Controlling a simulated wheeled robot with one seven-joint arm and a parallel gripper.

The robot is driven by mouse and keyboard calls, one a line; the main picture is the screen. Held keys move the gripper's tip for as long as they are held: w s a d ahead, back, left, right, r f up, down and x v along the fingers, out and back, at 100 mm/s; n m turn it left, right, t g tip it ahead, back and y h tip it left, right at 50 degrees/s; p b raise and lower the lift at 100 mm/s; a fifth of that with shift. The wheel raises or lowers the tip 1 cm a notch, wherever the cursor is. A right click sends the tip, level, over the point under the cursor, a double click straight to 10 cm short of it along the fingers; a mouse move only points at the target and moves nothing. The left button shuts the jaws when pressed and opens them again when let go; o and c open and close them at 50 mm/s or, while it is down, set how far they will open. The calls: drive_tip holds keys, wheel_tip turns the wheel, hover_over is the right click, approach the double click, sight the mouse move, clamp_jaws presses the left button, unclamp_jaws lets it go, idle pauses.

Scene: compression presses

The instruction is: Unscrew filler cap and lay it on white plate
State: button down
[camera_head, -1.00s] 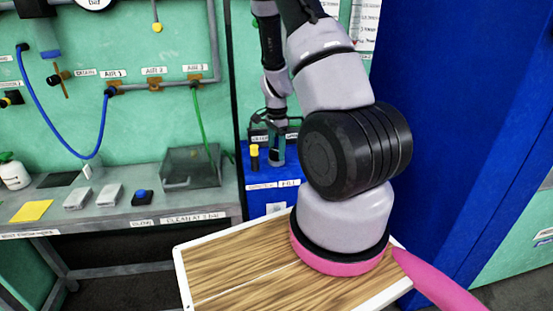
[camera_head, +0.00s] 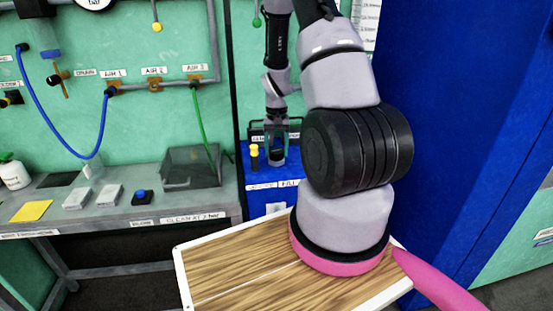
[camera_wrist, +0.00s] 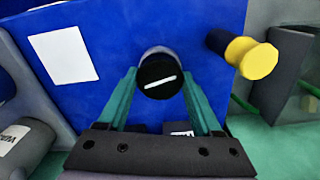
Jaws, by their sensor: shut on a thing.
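The filler cap (camera_wrist: 160,78) is round and black with a white line across its top. In the wrist view it sits between the teal fingers of my gripper (camera_wrist: 158,92), which is shut on it. A pale cylindrical part shows just behind the cap; I cannot tell whether the cap is still seated. In the head view my gripper (camera_head: 277,152) is over the blue unit, and the cap is too small to make out. The white plate (camera_wrist: 62,55) is a flat white rectangle on the blue surface, left of the cap in the wrist view.
A yellow-topped knob (camera_head: 254,152) stands close beside my gripper; it also shows in the wrist view (camera_wrist: 250,58). A grey bench (camera_head: 185,210) with a clear box (camera_head: 190,168) is to the left. A tall blue panel (camera_head: 450,130) is on the right.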

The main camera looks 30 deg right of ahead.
sight(277, 150)
drive_tip(key=shift+r, duration=1.05)
drive_tip(key=shift+r, duration=1.95)
